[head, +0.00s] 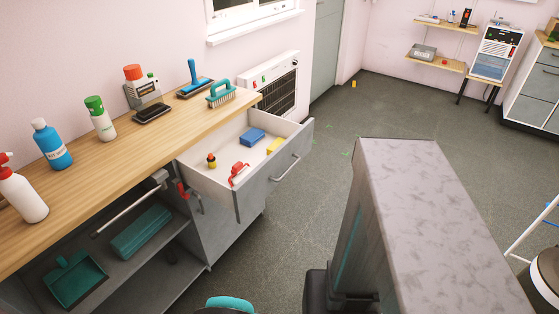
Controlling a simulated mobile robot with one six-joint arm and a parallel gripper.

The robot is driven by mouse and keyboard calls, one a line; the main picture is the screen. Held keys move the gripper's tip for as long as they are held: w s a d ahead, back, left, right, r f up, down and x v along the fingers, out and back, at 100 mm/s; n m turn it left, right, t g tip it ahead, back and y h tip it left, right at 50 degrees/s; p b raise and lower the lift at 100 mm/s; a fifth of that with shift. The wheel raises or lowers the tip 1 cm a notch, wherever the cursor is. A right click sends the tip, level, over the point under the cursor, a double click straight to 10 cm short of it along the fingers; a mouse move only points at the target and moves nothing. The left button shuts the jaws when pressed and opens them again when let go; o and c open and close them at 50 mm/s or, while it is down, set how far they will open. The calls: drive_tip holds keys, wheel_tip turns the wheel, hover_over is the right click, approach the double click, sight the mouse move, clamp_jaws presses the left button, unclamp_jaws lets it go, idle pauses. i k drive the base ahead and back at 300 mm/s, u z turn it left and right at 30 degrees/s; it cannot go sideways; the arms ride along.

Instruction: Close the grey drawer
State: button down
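The grey drawer (272,184) is pulled well out from under the wooden worktop (140,142). A pale bar handle (286,168) is on its front. Inside lie a blue block (252,136), a yellow block (273,146), a red item (238,172) and a small yellow and red item (211,160). Nothing is seen touching the handle. My gripper is not in view, so whether it is open or shut is hidden.
Bottles, brushes and a dark box line the worktop. Open shelves below hold a teal dustpan (75,280) and a teal box (142,231). A tall grey block with a mottled top (420,200) stands right of the drawer; bare floor (318,165) lies between.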

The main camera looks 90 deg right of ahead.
sight(268, 172)
drive_tip(key=u, duration=0.6)
drive_tip(key=k, duration=0.15)
drive_tip(key=z, duration=0.9)
drive_tip(key=i, duration=0.5)
drive_tip(key=z, duration=4.75)
drive_tip(key=i, duration=0.1)
drive_tip(key=u, duration=3.5)
